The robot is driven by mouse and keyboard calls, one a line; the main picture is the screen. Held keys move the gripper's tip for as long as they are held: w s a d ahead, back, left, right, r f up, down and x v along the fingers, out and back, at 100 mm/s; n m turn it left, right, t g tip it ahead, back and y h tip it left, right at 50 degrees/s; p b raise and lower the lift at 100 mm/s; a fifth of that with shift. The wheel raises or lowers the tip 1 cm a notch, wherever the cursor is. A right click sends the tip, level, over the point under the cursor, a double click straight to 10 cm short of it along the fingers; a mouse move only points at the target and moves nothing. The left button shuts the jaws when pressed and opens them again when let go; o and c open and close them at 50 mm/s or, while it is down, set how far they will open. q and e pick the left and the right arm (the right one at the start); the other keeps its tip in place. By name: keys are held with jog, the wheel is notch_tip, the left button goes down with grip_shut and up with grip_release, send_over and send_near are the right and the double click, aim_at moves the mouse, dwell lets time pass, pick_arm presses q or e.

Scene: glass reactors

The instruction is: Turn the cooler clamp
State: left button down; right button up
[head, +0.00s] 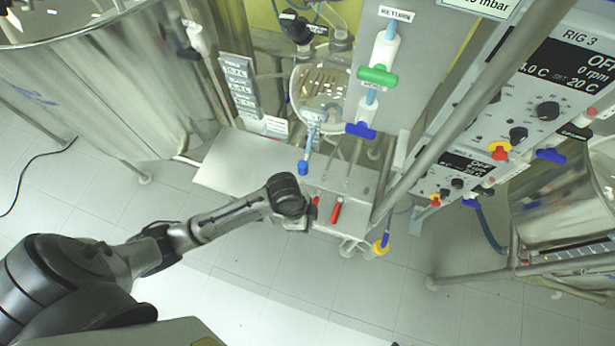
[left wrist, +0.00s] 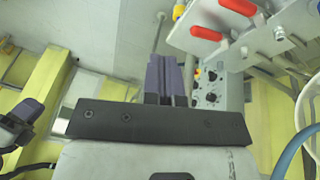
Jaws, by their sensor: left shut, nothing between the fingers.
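My left gripper (head: 308,213) is over the front of a metal bench, with my arm coming in from the left. In the left wrist view its fingers (left wrist: 170,75) are together with nothing between them. A red handle (head: 336,210) lies on the metal front part of the bench, just right of the gripper and apart from it. Two red handles show in the left wrist view, a lower one (left wrist: 206,33) and an upper one (left wrist: 238,7), to the right of the fingers. No label shows which of them is the cooler clamp.
A panel holds a green valve handle (head: 377,75) and a blue one (head: 361,130). A glass vessel (head: 320,88) stands behind the bench. A slanted metal pole (head: 470,105) crosses on the right before the control units (head: 545,90). The floor in front is clear.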

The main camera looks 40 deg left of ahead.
pick_arm(q)
jog(key=w+a+m+g+b, duration=0.3)
jog(key=w+a+m+b, duration=0.3)
jog(key=w+a, duration=1.1)
jog(key=shift+n, duration=0.7)
jog(key=x, duration=0.4)
jog(key=d+x, duration=0.1)
jog(key=x, duration=0.3)
jog(key=shift+s, duration=0.2)
jog(key=shift+s+d+f+p, duration=0.2)
jog(key=shift+s+f+p, duration=0.25)
jog(key=shift+s+f, duration=0.65)
jog(key=shift+s+d+f, duration=0.15)
jog(key=shift+s+f, duration=0.1)
jog(key=shift+s, duration=0.35)
